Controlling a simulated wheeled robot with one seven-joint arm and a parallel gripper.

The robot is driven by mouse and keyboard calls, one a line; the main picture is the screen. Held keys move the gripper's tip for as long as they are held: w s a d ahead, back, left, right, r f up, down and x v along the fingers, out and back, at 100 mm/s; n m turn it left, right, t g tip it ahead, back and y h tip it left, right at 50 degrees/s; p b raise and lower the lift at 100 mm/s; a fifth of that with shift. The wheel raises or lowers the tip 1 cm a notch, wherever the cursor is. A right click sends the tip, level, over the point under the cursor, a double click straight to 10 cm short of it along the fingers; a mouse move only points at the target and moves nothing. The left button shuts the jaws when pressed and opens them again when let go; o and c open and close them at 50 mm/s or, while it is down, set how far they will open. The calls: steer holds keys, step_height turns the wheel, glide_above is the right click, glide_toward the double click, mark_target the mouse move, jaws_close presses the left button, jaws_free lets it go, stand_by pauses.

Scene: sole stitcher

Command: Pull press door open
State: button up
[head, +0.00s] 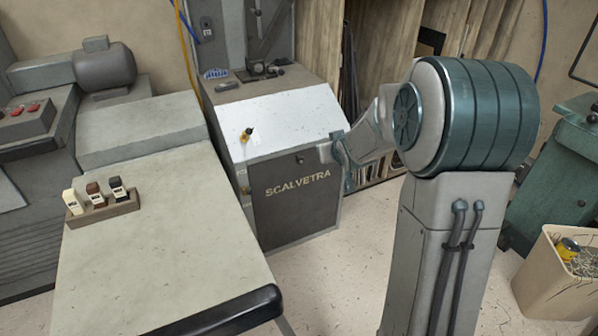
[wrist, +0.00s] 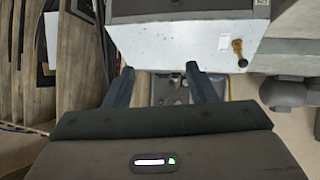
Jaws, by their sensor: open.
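The press (head: 285,112) is a grey cabinet with a pale sloping top. Its dark front door (head: 285,212), lettered SCALVETRA, looks flush with the front. A small dark round knob (head: 300,160) sits near the door's top edge. My gripper (head: 329,152) is at the right of the press front, near the door's upper right corner; its fingers are hard to make out there. In the wrist view my gripper (wrist: 160,85) is open with nothing visible between its fingers. The sloping top (wrist: 180,42) and a dark strip of the front (wrist: 190,8) lie ahead, seen upside down.
A brass valve (head: 247,134) sticks out from the sloping top; it shows in the wrist view too (wrist: 238,52). A workbench (head: 160,240) stands left, holding a small bottle rack (head: 104,209). A scrap bin (head: 560,285) is at right. Floor before the door is clear.

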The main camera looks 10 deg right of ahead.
steer(key=w+f+n+t+y+b, duration=0.1)
steer(key=w+f+t+b, duration=0.1)
steer(key=w+f+b, duration=0.35)
steer(key=w+f+t+y+b, duration=0.1)
steer(key=w+f+y+b, duration=0.15)
steer(key=f, duration=0.65)
steer(key=t+y+b, duration=0.2)
steer(key=t+b, duration=0.1)
steer(key=b, duration=0.1)
glide_toward(301, 161)
steer(key=shift+n, duration=0.4)
steer(key=b+x, duration=0.3)
steer(key=x, duration=0.4)
steer(key=shift+f+b, duration=0.15)
steer(key=shift+b, duration=0.15)
steer(key=shift+x, duration=1)
jaws_close()
steer(key=shift+d, duration=0.15)
